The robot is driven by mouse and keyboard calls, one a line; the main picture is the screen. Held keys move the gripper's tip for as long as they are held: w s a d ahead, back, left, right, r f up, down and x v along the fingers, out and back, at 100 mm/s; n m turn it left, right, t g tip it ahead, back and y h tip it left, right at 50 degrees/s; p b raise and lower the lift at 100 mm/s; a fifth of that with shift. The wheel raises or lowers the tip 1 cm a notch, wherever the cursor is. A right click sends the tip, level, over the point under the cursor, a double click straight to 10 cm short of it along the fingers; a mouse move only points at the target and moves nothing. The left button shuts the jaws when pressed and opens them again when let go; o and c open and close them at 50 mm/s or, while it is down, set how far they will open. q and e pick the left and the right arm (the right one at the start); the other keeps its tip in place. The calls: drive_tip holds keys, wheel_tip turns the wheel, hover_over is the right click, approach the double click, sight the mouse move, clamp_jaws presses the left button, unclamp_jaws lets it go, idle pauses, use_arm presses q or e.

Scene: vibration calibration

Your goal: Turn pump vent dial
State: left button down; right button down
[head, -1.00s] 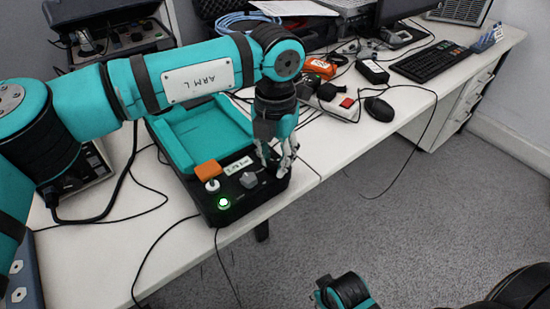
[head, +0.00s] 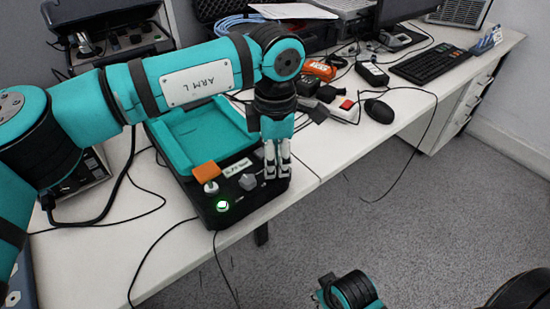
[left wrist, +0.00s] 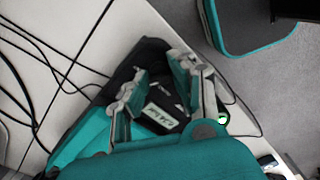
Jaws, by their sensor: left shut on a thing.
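The pump unit (head: 160,142) is a teal tray with a black control panel on the white bench. The panel carries an orange block (head: 206,172), a white knob, a grey pointed knob (head: 248,182), a label and a lit green button (head: 222,206). My left gripper (head: 278,176) points down onto the panel's right end and is shut on a dial there. Its fingers hide that dial in the head view. In the left wrist view, the fingertips (left wrist: 157,64) reach over the black panel, with the label (left wrist: 160,115) between the fingers.
Cables run over the bench and hang off its front edge. A power strip (head: 345,110), chargers, a black mouse (head: 379,111) and a keyboard (head: 430,62) lie to the right. Part of my right arm (head: 350,290) shows at the bottom; its fingers do not.

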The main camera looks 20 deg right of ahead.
use_arm(q)
drive_tip(key=shift+m, duration=1.5)
drive_tip(key=c, duration=1.1)
unclamp_jaws()
wheel_tip(320, 180, up, 12)
